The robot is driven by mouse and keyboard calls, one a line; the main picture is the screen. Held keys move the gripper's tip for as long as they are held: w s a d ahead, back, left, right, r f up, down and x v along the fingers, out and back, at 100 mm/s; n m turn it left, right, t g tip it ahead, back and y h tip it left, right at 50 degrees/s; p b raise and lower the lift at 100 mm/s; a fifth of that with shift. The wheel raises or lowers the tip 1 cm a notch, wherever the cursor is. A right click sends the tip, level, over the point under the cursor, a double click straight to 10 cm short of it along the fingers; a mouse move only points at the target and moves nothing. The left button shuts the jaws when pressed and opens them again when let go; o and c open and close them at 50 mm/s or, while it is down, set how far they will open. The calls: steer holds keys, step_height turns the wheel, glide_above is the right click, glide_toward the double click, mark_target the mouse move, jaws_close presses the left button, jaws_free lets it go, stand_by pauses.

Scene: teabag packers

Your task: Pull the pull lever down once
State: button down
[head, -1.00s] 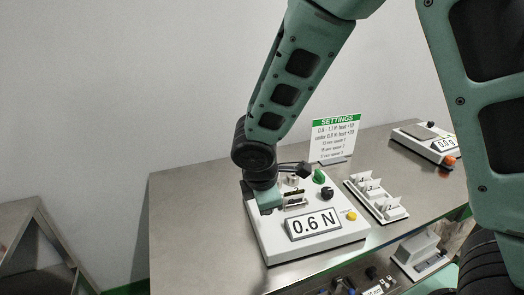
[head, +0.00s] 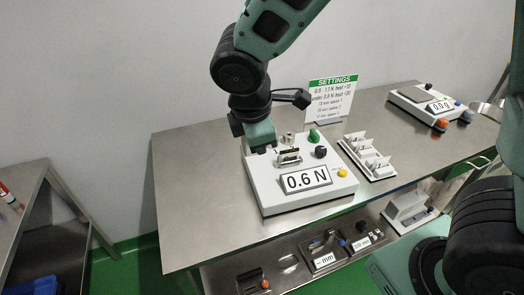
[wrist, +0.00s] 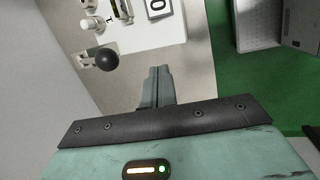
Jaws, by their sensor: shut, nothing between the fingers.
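In the wrist view, a black ball knob on a short stem (wrist: 107,59), which looks like the pull lever's handle, sticks out beside the white tester housing (wrist: 130,35). My gripper (wrist: 158,75) is shut and empty, to the right of the knob in that view and apart from it. In the head view my gripper (head: 262,143) is over the tester's back left part, and I cannot make out the lever there.
The tester top carries a green knob (head: 314,136), a black knob (head: 320,152) and a yellow button (head: 342,173). A settings sign (head: 332,100) stands behind. The table's left part (head: 200,185) is clear.

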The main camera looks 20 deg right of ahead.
steer(key=shift+s+v, duration=0.2)
steer(key=shift+v, duration=1.05)
steer(key=shift+f, duration=0.1)
steer(key=s+a+m+g+y, duration=0.2)
steer(key=s+m, duration=0.7)
steer(key=s, duration=0.8)
steer(key=shift+s+f+g+y, duration=0.3)
steer(key=shift+g+y, duration=0.1)
steer(key=shift+y, duration=0.1)
steer(key=shift+a, duration=0.15)
